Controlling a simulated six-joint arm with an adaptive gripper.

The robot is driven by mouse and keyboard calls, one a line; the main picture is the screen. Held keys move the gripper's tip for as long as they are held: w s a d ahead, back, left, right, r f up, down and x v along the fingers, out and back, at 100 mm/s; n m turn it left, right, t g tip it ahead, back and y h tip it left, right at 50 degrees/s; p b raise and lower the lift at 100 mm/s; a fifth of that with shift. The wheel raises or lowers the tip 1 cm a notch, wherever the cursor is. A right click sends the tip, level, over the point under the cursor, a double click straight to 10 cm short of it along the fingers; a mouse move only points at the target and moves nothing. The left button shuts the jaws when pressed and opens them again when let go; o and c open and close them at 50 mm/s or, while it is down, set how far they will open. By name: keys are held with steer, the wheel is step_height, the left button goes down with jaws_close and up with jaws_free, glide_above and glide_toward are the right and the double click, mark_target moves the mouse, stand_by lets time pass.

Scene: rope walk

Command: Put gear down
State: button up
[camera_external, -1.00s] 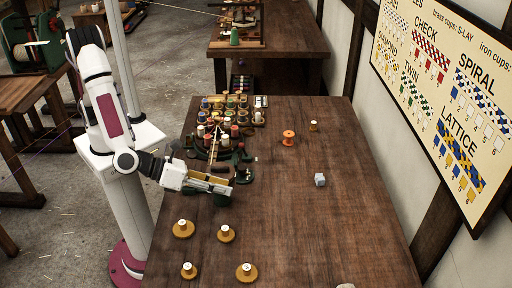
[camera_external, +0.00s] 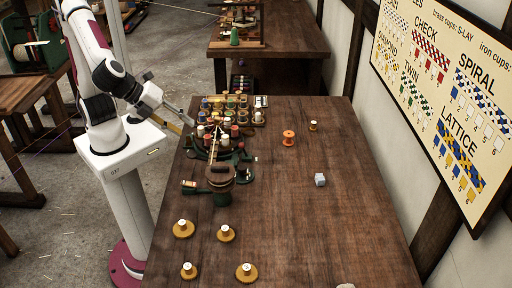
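A dark green machine (camera_external: 222,198) stands at the table's left edge. A brown round disc (camera_external: 220,174) sits on it and looks gear-like, but it is too small to tell whether it is the gear. My gripper (camera_external: 184,123) is beyond the machine, at the table's left edge beside the rack of spools, apart from the disc. Its fingers are small and seen at an angle, so I cannot tell whether they are open or hold anything.
The spool rack (camera_external: 238,108) holds several coloured spools close to my gripper. An orange spool (camera_external: 289,136), a small brass cup (camera_external: 313,126) and a grey block (camera_external: 320,180) stand to the right. Several yellow-based pegs (camera_external: 183,228) stand in front. The table's right side is mostly clear.

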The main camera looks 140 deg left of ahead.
steer(key=s+d+r+n+t+h, duration=0.1)
steer(key=s+d+n+t+h, duration=0.1)
steer(key=s+d+n+h, duration=0.5)
steer(key=s+d+n, duration=0.1)
steer(key=s+d, duration=0.4)
steer(key=s, duration=0.3)
steer(key=shift+s+d+r+n, duration=0.15)
steer(key=shift+s+r+n, duration=0.15)
steer(key=shift+s+n, duration=0.1)
